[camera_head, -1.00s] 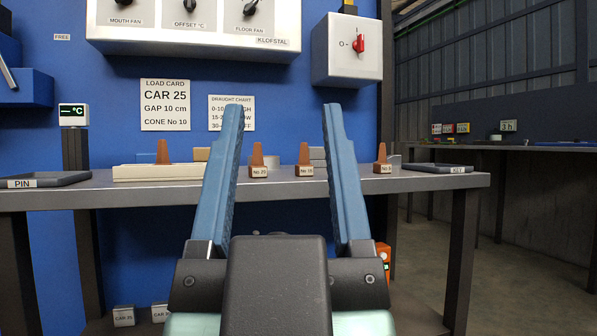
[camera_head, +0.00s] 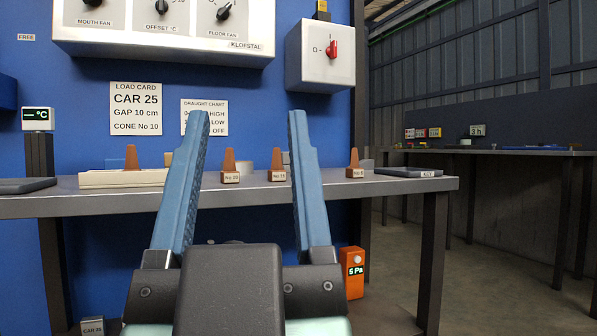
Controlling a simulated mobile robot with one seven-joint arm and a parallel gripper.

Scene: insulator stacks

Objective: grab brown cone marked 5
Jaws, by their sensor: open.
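A brown cone (camera_head: 354,158) on a small block stands at the right of the bench. Its label seems to read No 5, though the print is tiny. Two similar brown cones stand left of it: one labelled No 20 (camera_head: 229,160), and one (camera_head: 277,160) whose number is hard to read. My gripper (camera_head: 248,113) is open and empty. Its blue fingers point up, in front of the bench in the picture. The No 20 cone shows between the fingers, and the cone that seems marked 5 is to the right of the right finger.
Another brown cone (camera_head: 131,158) stands behind or on a cream block (camera_head: 125,180) at left. A dark KEY tray (camera_head: 408,172) lies right of the cones, near the grey bench's (camera_head: 340,187) right end. An orange 5 Pa meter (camera_head: 352,271) is below the bench.

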